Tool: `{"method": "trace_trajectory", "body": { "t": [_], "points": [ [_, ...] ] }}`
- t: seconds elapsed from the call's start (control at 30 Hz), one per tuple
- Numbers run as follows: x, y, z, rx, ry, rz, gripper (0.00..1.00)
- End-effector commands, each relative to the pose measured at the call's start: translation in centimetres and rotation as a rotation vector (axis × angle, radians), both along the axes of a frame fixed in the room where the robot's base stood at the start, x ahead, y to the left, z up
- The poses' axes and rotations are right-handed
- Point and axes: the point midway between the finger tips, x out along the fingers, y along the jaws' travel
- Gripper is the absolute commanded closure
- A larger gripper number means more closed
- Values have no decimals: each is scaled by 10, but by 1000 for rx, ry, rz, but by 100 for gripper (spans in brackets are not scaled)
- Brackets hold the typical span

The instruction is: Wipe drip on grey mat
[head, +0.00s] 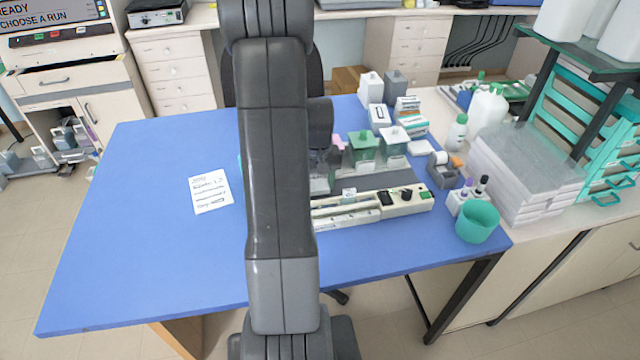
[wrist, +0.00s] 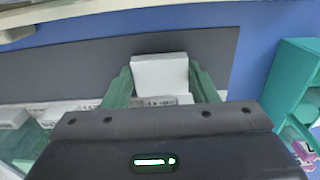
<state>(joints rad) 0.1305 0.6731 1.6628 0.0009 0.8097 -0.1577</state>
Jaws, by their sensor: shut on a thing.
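My gripper (wrist: 160,78) is shut on a white block (wrist: 160,70), held between its two green fingers in the wrist view. The block has small dark print on its near edge. The dark grey mat (wrist: 75,70) lies beyond and beneath it; I cannot tell whether the block touches the mat. In the head view, part of the grey mat (head: 385,178) shows right of my arm, between the lidded jars and the white strip device. My arm hides my gripper and the rest of the mat there. I see no drip in either view.
A teal object (wrist: 292,88) stands right in the wrist view. A green cup (head: 477,221) is at right. The blue table's left is mostly clear around a note (head: 210,191).

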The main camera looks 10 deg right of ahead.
Motion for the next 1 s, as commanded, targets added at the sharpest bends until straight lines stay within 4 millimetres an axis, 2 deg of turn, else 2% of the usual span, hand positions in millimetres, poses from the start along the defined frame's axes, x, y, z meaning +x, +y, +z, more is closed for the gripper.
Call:
{"method": "trace_trajectory", "body": {
  "t": [0.03,0.6,1.0],
  "points": [
    [1,0,14,-1,-5,0,69],
    [-2,5,64,-1,-4,1,69],
    [-3,6,68,-1,-4,1,69]
  ]
}}
